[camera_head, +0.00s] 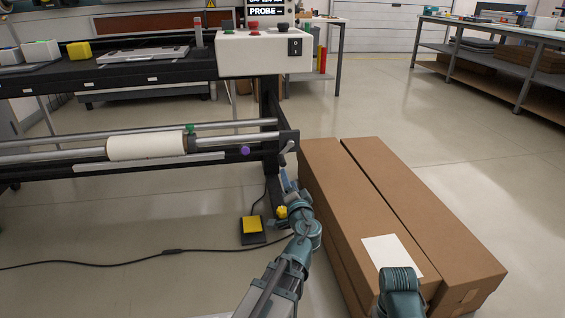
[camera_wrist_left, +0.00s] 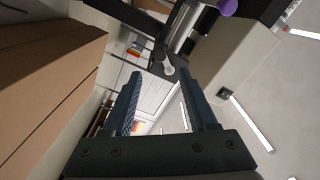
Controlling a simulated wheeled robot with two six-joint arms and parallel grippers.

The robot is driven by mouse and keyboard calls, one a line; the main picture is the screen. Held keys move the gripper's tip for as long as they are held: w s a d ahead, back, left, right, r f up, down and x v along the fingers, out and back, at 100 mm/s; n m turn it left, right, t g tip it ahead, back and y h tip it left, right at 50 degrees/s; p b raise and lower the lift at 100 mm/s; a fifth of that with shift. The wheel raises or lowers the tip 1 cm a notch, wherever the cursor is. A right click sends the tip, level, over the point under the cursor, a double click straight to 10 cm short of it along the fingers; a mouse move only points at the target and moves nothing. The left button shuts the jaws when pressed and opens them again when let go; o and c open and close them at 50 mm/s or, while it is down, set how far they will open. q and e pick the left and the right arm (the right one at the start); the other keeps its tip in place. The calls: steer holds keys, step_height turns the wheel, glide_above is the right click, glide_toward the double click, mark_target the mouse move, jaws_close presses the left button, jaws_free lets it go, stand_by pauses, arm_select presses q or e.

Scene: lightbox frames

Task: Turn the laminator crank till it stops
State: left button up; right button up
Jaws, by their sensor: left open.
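The laminator (camera_head: 265,55) is a black-framed machine with a pale control box, at the left of the head view. What looks like its crank (camera_head: 289,147) is a small grey handle at the right end of the lower frame. In the left wrist view a pale rounded handle end (camera_wrist_left: 168,69) shows just beyond and between the fingertips. My left gripper (camera_head: 284,172) is just below the crank in the head view, small and partly hidden by its own wrist. In its wrist view the left gripper (camera_wrist_left: 165,85) is open with nothing between the fingers. My right gripper is out of view.
Long cardboard boxes (camera_head: 400,205) lie on the floor close right of my left arm. A white roll (camera_head: 147,146) and purple knob (camera_head: 245,150) are on the lower bars. A yellow foot pedal (camera_head: 252,225) with a cable lies below. Floor behind the boxes is clear.

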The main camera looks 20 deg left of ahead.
mark_target(284, 164)
arm_select(q)
steer(key=x, duration=1.2)
steer(key=shift+s, duration=0.1)
jaws_close()
